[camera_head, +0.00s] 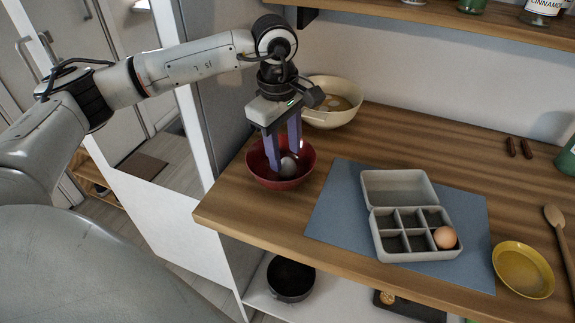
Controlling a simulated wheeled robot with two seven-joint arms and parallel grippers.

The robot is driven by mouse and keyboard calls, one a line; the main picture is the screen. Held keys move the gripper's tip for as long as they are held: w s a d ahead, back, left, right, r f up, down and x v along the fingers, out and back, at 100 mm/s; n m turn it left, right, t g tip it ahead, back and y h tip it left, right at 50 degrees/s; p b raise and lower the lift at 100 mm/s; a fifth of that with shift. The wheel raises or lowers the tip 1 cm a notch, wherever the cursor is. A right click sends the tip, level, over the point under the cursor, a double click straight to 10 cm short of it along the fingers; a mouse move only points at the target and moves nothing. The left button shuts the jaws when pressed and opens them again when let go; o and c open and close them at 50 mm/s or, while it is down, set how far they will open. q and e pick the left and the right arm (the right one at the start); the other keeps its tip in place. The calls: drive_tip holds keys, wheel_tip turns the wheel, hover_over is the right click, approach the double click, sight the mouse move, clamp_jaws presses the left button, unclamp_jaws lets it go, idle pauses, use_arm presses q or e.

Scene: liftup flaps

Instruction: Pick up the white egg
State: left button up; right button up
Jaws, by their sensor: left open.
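The white egg (288,167) lies in a red bowl (272,182) at the left end of the wooden counter. My left gripper (283,160) points down into the bowl with its two purple fingers apart. The fingertips are inside the bowl, close to the egg; one finger is to its left and the other overlaps its upper side. I cannot tell whether either finger touches it. The egg is partly hidden by the fingers. My right gripper does not show.
A grey egg box (387,247) with a brown egg (445,237) stands open on a blue mat (336,210). A cream bowl (330,116) stands behind the red bowl. A yellow dish (522,268) and wooden spoon (556,222) are at right. A shelf (440,16) hangs above.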

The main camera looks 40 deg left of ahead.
sight(287, 160)
use_arm(q)
drive_tip(key=shift+w+d+f, duration=0.1)
drive_tip(key=shift+d+f, duration=0.05)
drive_tip(key=shift+f, duration=1.7)
drive_tip(key=c, duration=0.5)
drive_tip(key=shift+c, duration=0.2)
wheel_tip(287, 160, up, 10)
drive_tip(key=shift+r+b, duration=0.1)
drive_tip(key=shift+b, duration=0.2)
